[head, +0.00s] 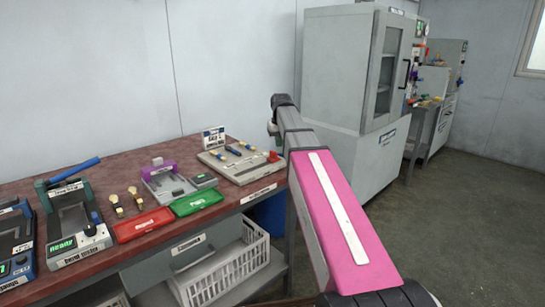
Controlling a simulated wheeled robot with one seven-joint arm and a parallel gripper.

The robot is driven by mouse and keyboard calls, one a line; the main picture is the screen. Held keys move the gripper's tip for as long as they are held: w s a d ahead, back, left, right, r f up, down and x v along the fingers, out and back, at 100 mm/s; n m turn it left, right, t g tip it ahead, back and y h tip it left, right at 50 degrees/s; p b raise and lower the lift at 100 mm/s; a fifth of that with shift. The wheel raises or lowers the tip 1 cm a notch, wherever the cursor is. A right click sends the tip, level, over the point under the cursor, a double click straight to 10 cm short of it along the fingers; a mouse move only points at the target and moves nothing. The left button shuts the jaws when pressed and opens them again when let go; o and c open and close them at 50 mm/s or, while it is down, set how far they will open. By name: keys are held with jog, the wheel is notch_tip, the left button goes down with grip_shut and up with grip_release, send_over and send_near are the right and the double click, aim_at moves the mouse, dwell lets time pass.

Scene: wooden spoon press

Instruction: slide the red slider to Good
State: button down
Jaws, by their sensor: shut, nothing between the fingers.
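A pale grey panel (238,172) sits at the right end of the red-brown table. Any lettering by the slider, such as Good, is too small to read. My arm reaches in from the lower right, and its far end comes down just above and beside the red slider. My gripper (273,130) shows there only as a small dark grey part. It is shut and empty. I cannot tell whether it touches the slider.
A small sign (214,137) stands behind the panel. To the left are a purple-and-grey device (165,180), green (197,202) and red (143,225) trays, and a press with a blue lever (74,170). A tall grey cabinet (338,70) stands behind my arm. A white crate (222,276) is below.

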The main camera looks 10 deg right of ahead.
jog(key=shift+f, duration=0.25)
jog(key=shift+f, duration=0.9)
jog(key=shift+s+a, duration=1.5)
jog(key=shift+a, duration=0.75)
jog(key=shift+s+a, duration=1.55)
jog(key=shift+a, duration=0.75)
jog(key=shift+s+a, duration=1.5)
jog(key=shift+a, duration=0.75)
jog(key=shift+w+d, duration=0.4)
jog(key=shift+d, duration=0.15)
jog(key=shift+r, duration=0.15)
notch_tip(320, 180, up, 7)
